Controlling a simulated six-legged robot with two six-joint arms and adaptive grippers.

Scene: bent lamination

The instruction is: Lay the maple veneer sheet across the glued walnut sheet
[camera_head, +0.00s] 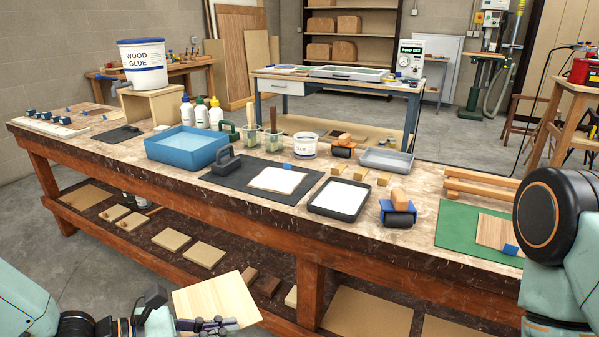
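A pale wood-grained sheet, which looks like the maple veneer (215,298), is in the air at the bottom, in front of the workbench. My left gripper (206,324) is shut on its near edge. The sheet is tilted. A thin sheet with a whitish, glue-like top, probably the glued walnut sheet (277,180), lies flat on a dark mat (236,182) on the bench; no walnut colour shows clearly. A small blue tab is at its far edge. My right arm comes in at the right edge; its gripper is out of view.
On the workbench, a blue tub (187,146) and a black clamp-like tool (226,163) stand left of the whitish sheet. A black tray (338,199) and a roller (398,212) are to its right. A tan sheet (492,231) lies on a green mat (457,227).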

